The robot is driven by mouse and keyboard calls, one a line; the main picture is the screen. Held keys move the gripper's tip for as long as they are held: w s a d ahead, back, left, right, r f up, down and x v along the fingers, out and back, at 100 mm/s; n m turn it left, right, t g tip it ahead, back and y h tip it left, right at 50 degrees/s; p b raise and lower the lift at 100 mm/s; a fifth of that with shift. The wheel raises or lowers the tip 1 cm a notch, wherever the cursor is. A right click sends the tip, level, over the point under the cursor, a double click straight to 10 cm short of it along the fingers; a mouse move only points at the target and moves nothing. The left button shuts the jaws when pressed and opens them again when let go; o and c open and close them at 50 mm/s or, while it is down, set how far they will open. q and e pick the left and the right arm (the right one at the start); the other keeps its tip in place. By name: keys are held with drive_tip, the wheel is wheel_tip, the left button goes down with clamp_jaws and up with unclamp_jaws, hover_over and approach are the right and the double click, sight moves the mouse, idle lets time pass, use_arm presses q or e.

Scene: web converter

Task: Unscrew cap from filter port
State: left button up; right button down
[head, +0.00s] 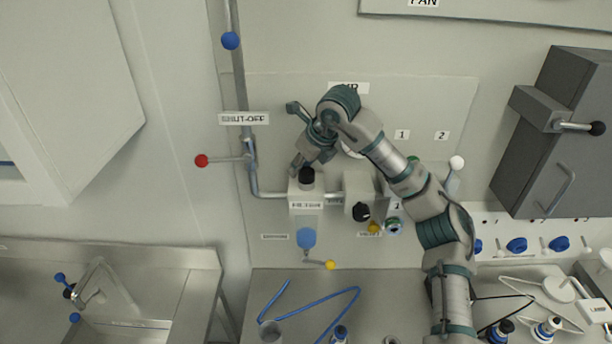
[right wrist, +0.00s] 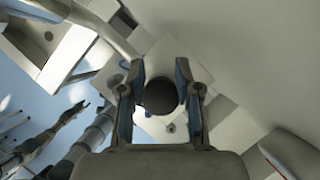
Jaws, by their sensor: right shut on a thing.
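My right gripper (head: 299,158) is at the cap from above. In the right wrist view the dark cap (right wrist: 160,96) lies between the two fingers of the right gripper (right wrist: 160,88), which is shut on it. The port thread under the cap is hidden. My left gripper is not in the head view. A small, dark, claw-like end shows at the left of the right wrist view; I cannot tell its state.
A red-knobbed lever (head: 202,161) and a blue knob (head: 230,41) stand left of the housing. A blue drain bowl (head: 306,238) with a yellow lever (head: 330,265) hangs below. A black regulator knob (head: 361,211) is close on the right. A grey box (head: 550,140) juts out further right.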

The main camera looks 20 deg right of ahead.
drive_tip(key=n+y+p, duration=0.1)
drive_tip(key=n+p, duration=0.1)
drive_tip(key=n, duration=0.1)
drive_tip(key=shift+s+a+g, duration=0.1)
drive_tip(key=shift+a+g, duration=0.05)
drive_tip(key=shift+g, duration=0.25)
drive_tip(key=shift+f+n+y+p, duration=0.15)
drive_tip(key=shift+n+y+p, duration=0.15)
drive_tip(key=shift+n+p, duration=0.15)
drive_tip(key=shift+s+a+n+g+y+p, duration=0.15)
drive_tip(key=shift+n+g+y+p, duration=0.2)
drive_tip(key=shift+n+p, duration=0.6)
drive_tip(key=shift+s+a+n+g+y+p, duration=0.15)
drive_tip(key=shift+n+g+p, duration=0.1)
drive_tip(key=shift+n+p, duration=0.2)
drive_tip(key=shift+d+n+g+y+p, duration=0.1)
drive_tip(key=shift+n+g+p, duration=0.1)
drive_tip(key=shift+n+p, duration=0.25)
drive_tip(key=shift+a+f+n, duration=0.1)
drive_tip(key=shift+n, duration=0.2)
